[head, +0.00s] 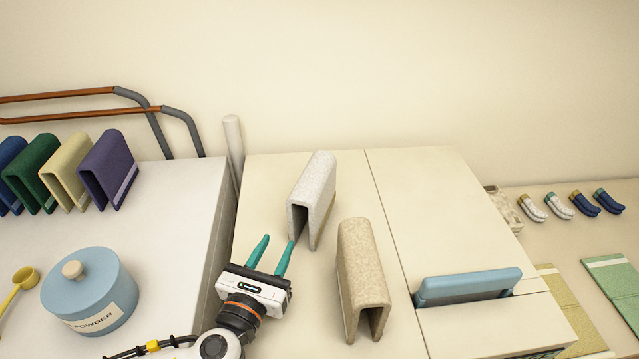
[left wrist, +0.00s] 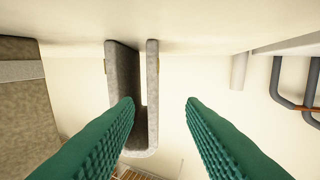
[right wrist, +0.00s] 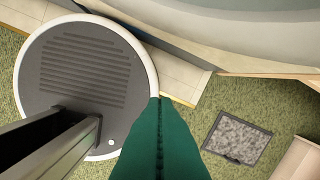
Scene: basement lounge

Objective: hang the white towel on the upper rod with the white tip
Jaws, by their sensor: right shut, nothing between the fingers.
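The white towel (head: 313,187) stands folded over like an upside-down U on the cream cabinet top. My left gripper (head: 275,254) is open and empty just in front of it. One green fingertip is close to the towel's lower left edge; I cannot tell if they touch. In the left wrist view, that finger overlaps the towel (left wrist: 151,75). Two copper rods with grey bent ends, a back rod (head: 60,95) and a front rod (head: 90,115), are at the left. No white tip shows on them. My right gripper (right wrist: 157,100) is shut and empty above the floor.
A beige folded towel (head: 362,262) stands right of my left gripper. Blue, green, yellow and purple towels (head: 108,165) stand at the left, behind a blue powder jar (head: 88,290). A white post (head: 233,145) rises between the counters. A blue handle (head: 468,286) is at the right.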

